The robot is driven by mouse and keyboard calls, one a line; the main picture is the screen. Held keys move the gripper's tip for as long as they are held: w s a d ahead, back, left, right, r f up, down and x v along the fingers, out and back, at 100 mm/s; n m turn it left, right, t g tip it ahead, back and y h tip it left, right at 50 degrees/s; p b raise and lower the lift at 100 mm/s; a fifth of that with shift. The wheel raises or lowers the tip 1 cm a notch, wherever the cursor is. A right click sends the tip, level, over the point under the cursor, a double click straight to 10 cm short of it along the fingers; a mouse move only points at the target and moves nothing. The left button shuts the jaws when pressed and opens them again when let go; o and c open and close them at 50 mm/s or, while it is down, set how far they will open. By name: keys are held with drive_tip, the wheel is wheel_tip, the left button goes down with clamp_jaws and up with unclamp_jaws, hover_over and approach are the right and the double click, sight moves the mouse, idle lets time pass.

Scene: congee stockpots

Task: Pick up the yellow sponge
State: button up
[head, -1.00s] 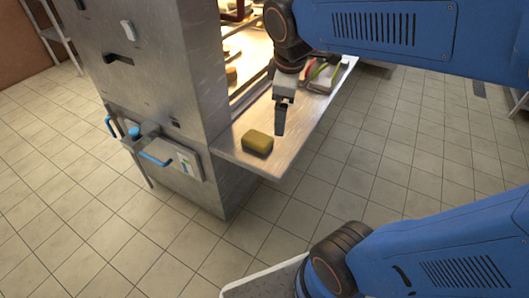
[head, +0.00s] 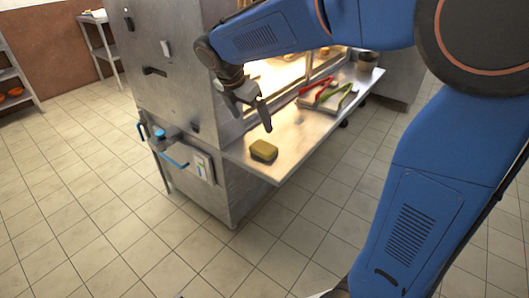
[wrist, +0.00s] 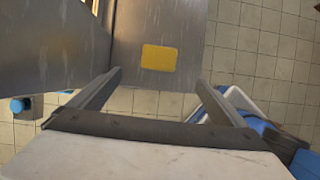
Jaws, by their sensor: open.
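The yellow sponge (head: 264,150) lies flat on the near end of the steel shelf (head: 290,140) in the head view. In the wrist view the sponge (wrist: 159,58) lies on the shelf beyond my fingertips, between their directions. My gripper (head: 266,127) is above the shelf, just above and slightly behind the sponge in the head view, apart from it. In the wrist view my gripper (wrist: 160,78) shows its two fingers spread wide with nothing between them.
A steel cabinet (head: 180,90) stands left of the shelf. Red tongs (head: 315,90) and green tongs (head: 342,97) lie farther back on the shelf. A blue-handled fitting (head: 172,160) sticks out from the cabinet. Tiled floor (head: 300,225) is open in front.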

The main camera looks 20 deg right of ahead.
hover_over(262, 147)
drive_tip(key=s+a, duration=0.1)
drive_tip(key=f, duration=0.9)
drive_tip(key=shift+s+a+f, duration=0.15)
drive_tip(key=shift+a+f, duration=0.05)
drive_tip(key=shift+f, duration=0.05)
drive_tip(key=shift+a+x, duration=0.15)
drive_tip(key=shift+x, duration=1.2)
drive_tip(key=shift+a+x, duration=0.1)
drive_tip(key=shift+x, duration=1.25)
drive_tip(key=c, duration=1.1)
